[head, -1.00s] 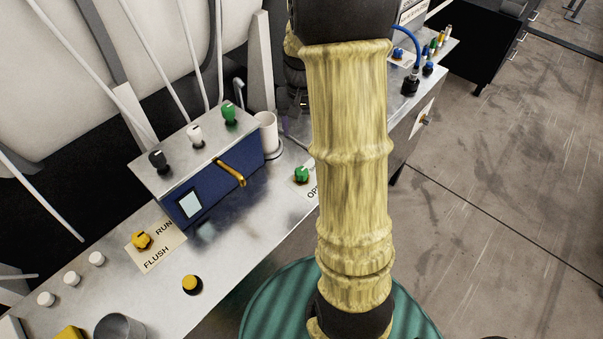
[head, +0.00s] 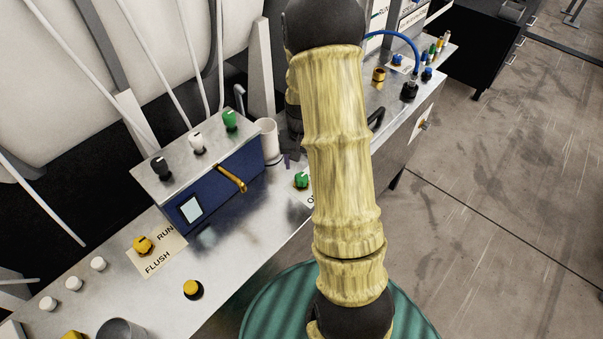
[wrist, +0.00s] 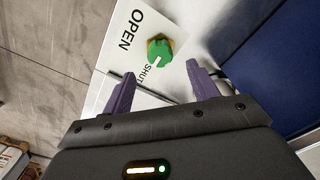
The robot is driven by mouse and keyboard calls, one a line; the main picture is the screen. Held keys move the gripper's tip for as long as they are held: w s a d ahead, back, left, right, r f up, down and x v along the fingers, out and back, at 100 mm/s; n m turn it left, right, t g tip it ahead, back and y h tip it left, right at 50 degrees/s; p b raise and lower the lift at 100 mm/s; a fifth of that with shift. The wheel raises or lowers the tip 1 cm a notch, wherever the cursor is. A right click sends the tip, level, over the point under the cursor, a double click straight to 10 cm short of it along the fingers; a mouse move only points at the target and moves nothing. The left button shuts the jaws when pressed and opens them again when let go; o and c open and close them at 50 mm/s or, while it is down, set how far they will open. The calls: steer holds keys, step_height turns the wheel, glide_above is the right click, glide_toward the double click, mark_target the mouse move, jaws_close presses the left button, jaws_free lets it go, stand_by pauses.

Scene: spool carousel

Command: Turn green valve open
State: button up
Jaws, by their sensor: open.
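The green valve (wrist: 159,50) is a small green knob with a white pointer line on a white label plate (wrist: 128,22) marked OPEN and SHUT. In the wrist view its pointer line is toward the SHUT word. In the head view the green valve (head: 302,180) sits on the bench just left of my arm, which hides part of its label. My gripper (wrist: 158,82) has two purple fingers, spread apart and empty. The knob shows beyond the fingertips, between their lines, and does not appear gripped. In the head view the gripper is mostly hidden behind my arm.
A blue box (head: 214,187) with a yellow handle and several knobs on top stands left of the valve. A white cup (head: 266,139) stands behind it. A yellow RUN/FLUSH knob (head: 143,244) and a yellow button (head: 193,289) are at the front left.

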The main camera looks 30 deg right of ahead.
mark_target(302, 176)
step_height(302, 176, down, 6)
steer(key=shift+f+p, duration=0.25)
steer(key=shift+p, duration=0.05)
steer(key=c, duration=1)
